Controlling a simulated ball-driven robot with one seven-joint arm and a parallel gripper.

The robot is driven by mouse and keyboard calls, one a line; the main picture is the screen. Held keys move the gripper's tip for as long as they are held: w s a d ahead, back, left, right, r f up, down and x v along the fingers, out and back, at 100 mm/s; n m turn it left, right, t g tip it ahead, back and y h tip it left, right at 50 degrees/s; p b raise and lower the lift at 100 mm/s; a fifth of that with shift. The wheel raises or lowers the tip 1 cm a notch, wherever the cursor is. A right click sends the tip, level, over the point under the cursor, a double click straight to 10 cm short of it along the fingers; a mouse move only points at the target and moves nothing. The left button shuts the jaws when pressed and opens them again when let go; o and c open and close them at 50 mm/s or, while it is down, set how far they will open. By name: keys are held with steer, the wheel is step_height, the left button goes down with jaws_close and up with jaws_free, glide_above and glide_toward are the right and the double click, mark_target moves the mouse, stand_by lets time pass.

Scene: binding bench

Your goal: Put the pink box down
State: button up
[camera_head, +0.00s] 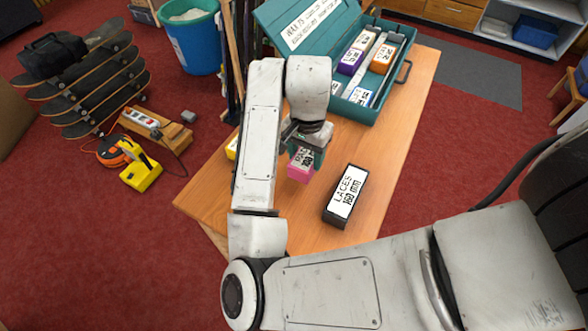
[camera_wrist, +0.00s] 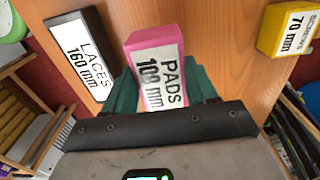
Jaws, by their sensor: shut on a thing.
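My arm hides part of the table to the left of the box.
A black box labelled LACES (camera_head: 345,196) lies right of the pink box. A yellow box (camera_wrist: 287,30) stands on the other side. A teal open case (camera_head: 375,72) with several boxes is at the table's back. Bare wood lies between them.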

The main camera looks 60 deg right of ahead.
mark_target(297, 154)
steer(key=f, duration=0.1)
steer(key=w, duration=0.1)
steer(key=w+f, duration=0.1)
steer(key=shift+a+f+b, duration=0.25)
steer(key=shift+f+b, duration=0.1)
steer(key=shift+b, duration=0.05)
steer(key=shift+w+f, duration=0.15)
steer(key=shift+f, duration=0.75)
steer(key=shift+w+f, duration=0.15)
steer(key=shift+f, duration=0.7)
steer(key=shift+f, duration=0.2)
steer(key=o, duration=1.1)
step_height(297, 154, up, 12)
steer(key=shift+r+p, duration=0.2)
steer(key=shift+p, duration=1.05)
